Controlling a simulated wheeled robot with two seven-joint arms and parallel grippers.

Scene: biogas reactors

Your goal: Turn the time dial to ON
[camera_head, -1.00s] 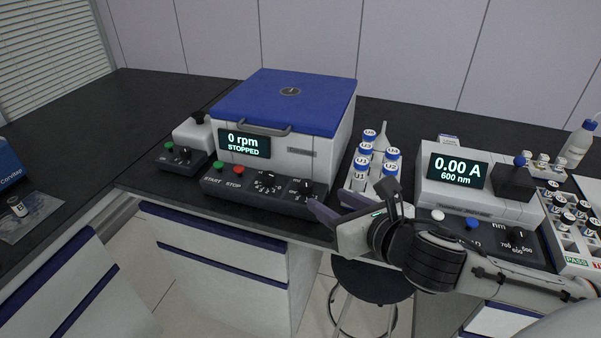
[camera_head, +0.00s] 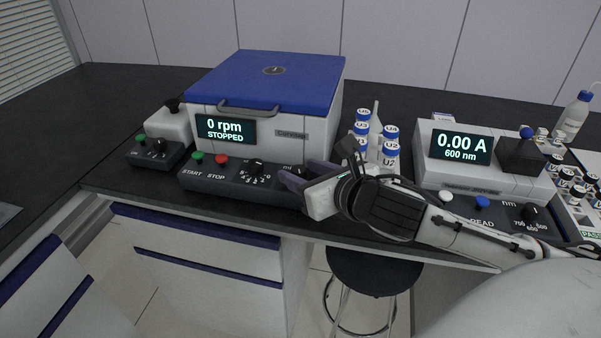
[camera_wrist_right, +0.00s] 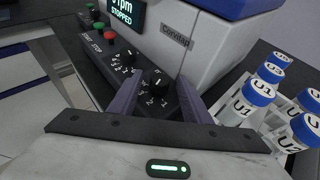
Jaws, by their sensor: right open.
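The centrifuge (camera_head: 265,85) has a white body, a blue lid and a display reading "0 rpm STOPPED". Its front panel carries two black dials. The speed-side dial (camera_head: 257,165) is in plain view. The right dial, by the "min" marking, is the time dial (camera_wrist_right: 157,79); my gripper largely covers it in the head view. My right gripper (camera_head: 302,174) is open at the panel's right end. In the wrist view its purple fingers (camera_wrist_right: 160,86) stand on either side of the time dial, with gaps; I cannot tell contact. My left gripper is not in view.
Green and red buttons (camera_head: 221,160) sit left on the panel. A rack of blue-capped tubes (camera_head: 389,146) stands close right of the gripper. A photometer (camera_head: 478,180) reading "0.00 A" is further right. A stool (camera_head: 374,265) stands below the bench edge.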

